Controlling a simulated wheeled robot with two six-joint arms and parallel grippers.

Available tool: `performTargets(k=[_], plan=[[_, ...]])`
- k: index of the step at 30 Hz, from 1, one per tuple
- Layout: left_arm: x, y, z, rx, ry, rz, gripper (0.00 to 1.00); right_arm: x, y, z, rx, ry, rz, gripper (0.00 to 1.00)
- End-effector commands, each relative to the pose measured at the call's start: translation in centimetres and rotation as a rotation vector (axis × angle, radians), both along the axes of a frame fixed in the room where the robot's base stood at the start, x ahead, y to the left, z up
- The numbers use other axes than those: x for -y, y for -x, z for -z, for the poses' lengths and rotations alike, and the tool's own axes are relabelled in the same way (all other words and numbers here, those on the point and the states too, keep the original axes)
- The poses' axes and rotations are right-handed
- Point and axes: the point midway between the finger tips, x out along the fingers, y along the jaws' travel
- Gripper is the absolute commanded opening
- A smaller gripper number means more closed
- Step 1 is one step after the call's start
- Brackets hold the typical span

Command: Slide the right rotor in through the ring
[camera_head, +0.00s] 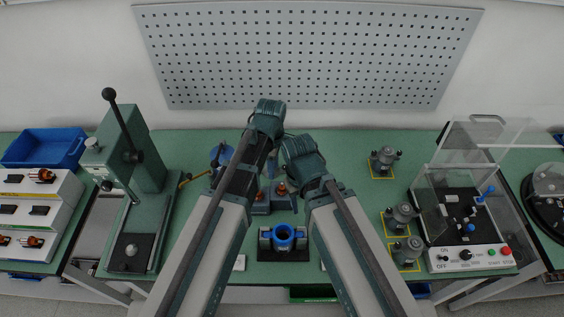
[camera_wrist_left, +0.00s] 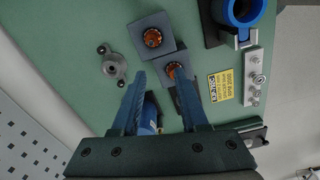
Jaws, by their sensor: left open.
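The ring (camera_head: 283,234) is blue and stands in a black fixture at the front middle of the table; its open bore faces up. It also shows at the top right of the left wrist view (camera_wrist_left: 244,10). Two copper-coloured rotors stand upright in grey blocks behind it: the right rotor (camera_head: 282,189) is also the upper one in the left wrist view (camera_wrist_left: 152,37). The other rotor (camera_wrist_left: 174,70) is partly behind a fingertip. My left gripper (camera_wrist_left: 160,76) is open and empty, pointing toward the blocks. My right gripper (camera_head: 303,158) is near the blocks, its fingers hidden.
A green press (camera_head: 135,185) stands at the left and a clear-covered test box (camera_head: 465,210) at the right. Several grey motor parts on yellow-edged pads (camera_head: 400,217) stand right of the ring. A grey flange (camera_wrist_left: 113,66) lies beside the blocks.

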Motion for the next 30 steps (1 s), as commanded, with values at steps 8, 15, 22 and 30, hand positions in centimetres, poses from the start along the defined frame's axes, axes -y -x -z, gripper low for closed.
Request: performTargets(k=[8,15,22,30], plan=[[2.5,-0.8,0.0,-0.009,0.000,-0.220,0.44,0.0,0.0,0.0,0.000,0.000,0.000,0.50],[2.7,-0.8,0.1,-0.010,0.000,-0.243,0.44,0.0,0.0,0.1,0.000,0.000,0.000,0.50],[2.7,-0.8,1.9,-0.010,0.000,-0.242,0.44,0.0,0.0,1.9,0.000,0.000,0.001,0.50],[2.7,-0.8,5.4,-0.010,0.000,-0.241,0.44,0.0,0.0,5.4,0.000,0.000,0.002,0.50]])
